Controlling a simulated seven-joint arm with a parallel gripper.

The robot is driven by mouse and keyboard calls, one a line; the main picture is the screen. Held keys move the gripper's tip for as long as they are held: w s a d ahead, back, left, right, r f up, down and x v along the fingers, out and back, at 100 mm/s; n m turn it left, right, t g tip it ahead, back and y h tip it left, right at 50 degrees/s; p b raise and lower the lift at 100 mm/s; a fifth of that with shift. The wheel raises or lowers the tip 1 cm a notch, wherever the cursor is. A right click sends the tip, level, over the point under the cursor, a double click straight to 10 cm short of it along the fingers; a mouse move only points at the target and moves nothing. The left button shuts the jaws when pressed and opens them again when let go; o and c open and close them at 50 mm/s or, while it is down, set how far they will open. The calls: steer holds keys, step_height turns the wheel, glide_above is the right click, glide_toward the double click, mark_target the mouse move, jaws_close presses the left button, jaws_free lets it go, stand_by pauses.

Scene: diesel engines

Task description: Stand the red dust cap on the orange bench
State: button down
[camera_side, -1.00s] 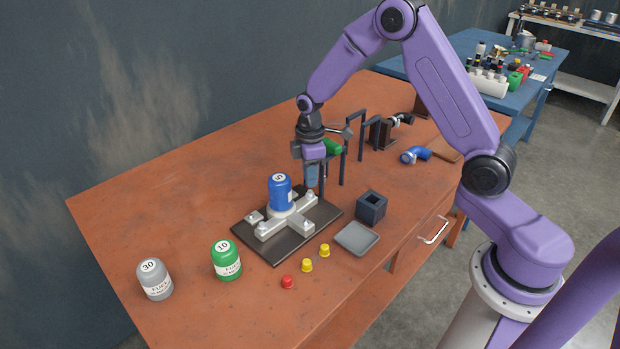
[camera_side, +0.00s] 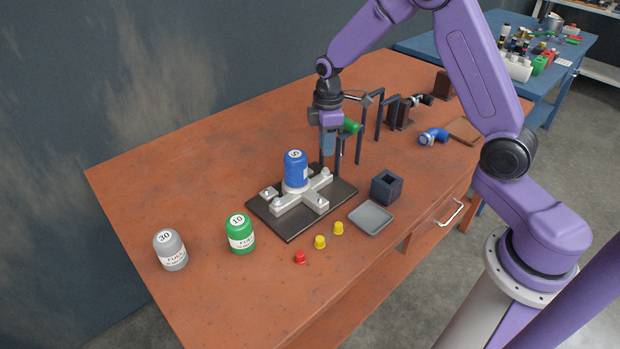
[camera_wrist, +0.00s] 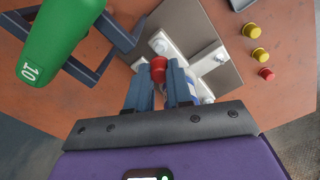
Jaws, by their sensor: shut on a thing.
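A red dust cap (camera_wrist: 158,69) sits between my fingertips in the wrist view. My gripper (camera_side: 328,153) is shut on it, above the orange bench (camera_side: 190,160), behind and right of the blue canister (camera_side: 295,172). In the side view my fingers hide the held cap. A second red cap (camera_side: 300,257) stands on the bench near the front edge, in line with two yellow caps (camera_side: 320,242) (camera_side: 338,228). This red cap also shows at the right of the wrist view (camera_wrist: 266,73).
The blue canister stands on a metal fixture with a black plate (camera_side: 290,232). A dark rack (camera_side: 359,145) with a green canister (camera_side: 351,126) is close beside my gripper. A grey tray (camera_side: 371,217) and dark square block (camera_side: 386,187) lie right. The left back bench is clear.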

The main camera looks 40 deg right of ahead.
steer(key=s+a+r+n, duration=0.2)
steer(key=s+a+n, duration=0.2)
steer(key=s+a, duration=0.75)
steer(key=s+a+n, duration=0.5)
steer(key=s+a, duration=0.2)
steer(key=s, duration=0.6)
glide_above(279, 275)
steer(key=f, duration=0.8)
steer(key=shift+s+d+f, duration=0.2)
steer(key=shift+s+f, duration=0.1)
steer(key=shift+w+a+f, duration=0.2)
steer(key=shift+w+f, duration=0.05)
steer(key=shift+f, duration=1.65)
steer(key=shift+f, duration=0.1)
steer(key=c, duration=1)
jaws_free()
